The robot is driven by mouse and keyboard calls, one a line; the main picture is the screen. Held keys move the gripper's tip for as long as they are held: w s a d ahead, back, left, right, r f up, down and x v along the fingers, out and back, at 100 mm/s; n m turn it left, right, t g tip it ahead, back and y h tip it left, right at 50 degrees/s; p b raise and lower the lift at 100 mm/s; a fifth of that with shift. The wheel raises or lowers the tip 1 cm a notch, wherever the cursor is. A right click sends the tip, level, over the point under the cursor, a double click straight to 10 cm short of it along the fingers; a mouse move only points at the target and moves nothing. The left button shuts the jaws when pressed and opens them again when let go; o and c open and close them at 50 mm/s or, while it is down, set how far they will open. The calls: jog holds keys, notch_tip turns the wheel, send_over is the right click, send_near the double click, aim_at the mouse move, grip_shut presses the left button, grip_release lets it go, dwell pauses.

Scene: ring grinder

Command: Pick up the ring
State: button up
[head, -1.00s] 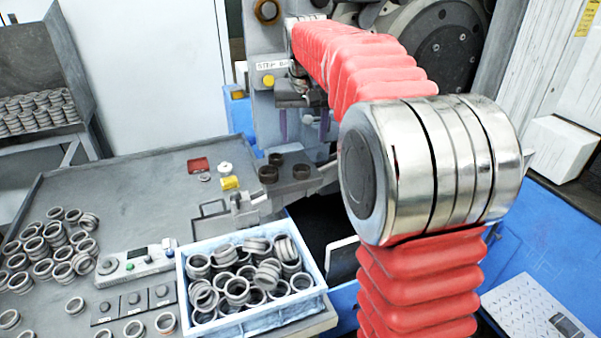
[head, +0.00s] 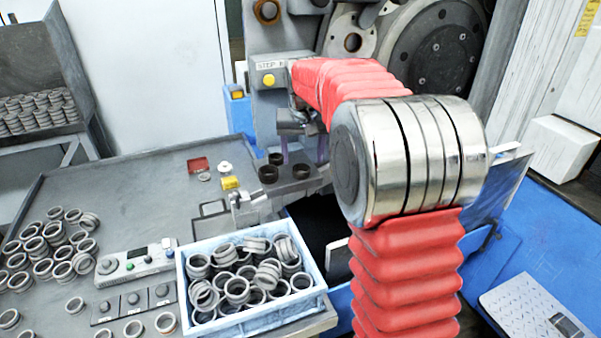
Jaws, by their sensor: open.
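My gripper (head: 303,151) hangs below the wrist at the end of my red-sleeved arm, in front of the grinder. Its two purplish fingers are apart, with nothing seen between them. A dark ring (head: 301,172) sits on a grey block just below the fingers. Two more dark rings, a nearer one (head: 268,175) and a farther one (head: 276,159), stand just left of it. The fingertips appear close above the right ring; whether they touch it cannot be told. The wrist is partly hidden by the red sleeve.
A white-blue crate (head: 251,322) full of grey rings stands at the table's front edge. Loose rings (head: 50,245) lie on the left of the grey table (head: 130,200). A control box (head: 137,265) is beside the crate. The grinder (head: 435,55) rises behind my arm.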

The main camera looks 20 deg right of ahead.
aim_at(301, 165)
jog(key=shift+x, duration=2.65)
jog(key=shift+w+a+r, duration=0.1)
jog(key=shift+w, duration=0.05)
jog(key=c, duration=1.2)
